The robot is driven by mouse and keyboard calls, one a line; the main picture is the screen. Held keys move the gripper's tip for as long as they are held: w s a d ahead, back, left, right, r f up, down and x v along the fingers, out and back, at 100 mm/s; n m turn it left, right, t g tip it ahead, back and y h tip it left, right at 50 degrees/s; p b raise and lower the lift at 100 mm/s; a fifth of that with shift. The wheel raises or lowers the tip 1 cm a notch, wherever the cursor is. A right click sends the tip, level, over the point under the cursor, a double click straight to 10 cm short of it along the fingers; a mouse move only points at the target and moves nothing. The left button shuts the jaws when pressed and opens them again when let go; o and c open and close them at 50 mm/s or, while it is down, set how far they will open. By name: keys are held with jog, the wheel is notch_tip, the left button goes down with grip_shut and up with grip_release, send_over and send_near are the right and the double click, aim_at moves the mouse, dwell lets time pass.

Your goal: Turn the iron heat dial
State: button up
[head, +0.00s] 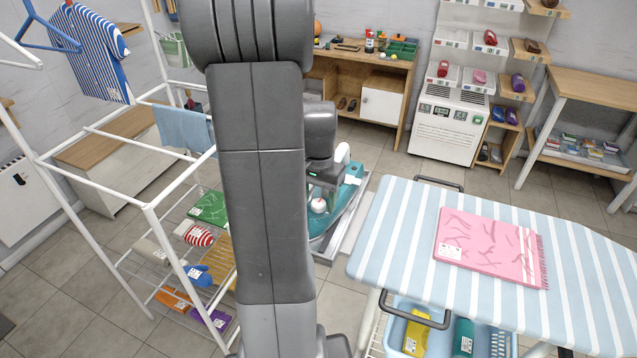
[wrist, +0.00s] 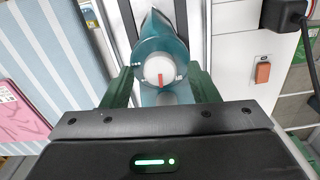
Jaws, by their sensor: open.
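The teal iron (head: 347,212) stands beside the left end of the ironing board, partly hidden by my arm in the head view. In the wrist view the iron (wrist: 150,47) is straight ahead. Its round white heat dial (wrist: 160,71) has a red pointer mark, which points toward the bottom of the picture. My gripper (wrist: 160,80) is open, with a green finger on each side of the dial in the wrist view. I see no clear finger contact with the dial.
The striped ironing board (head: 400,225) with a pink towel (head: 490,246) is on the right. A white drying rack (head: 150,210) stands on the left. In the wrist view an orange switch (wrist: 263,72) and a dark plug (wrist: 285,14) are at the right.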

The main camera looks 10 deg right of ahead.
aim_at(319, 203)
notch_tip(319, 203, up, 13)
jog(key=shift+r, duration=0.2)
dwell(0.4)
notch_tip(319, 203, down, 14)
jog(key=shift+r, duration=0.1)
dwell(0.5)
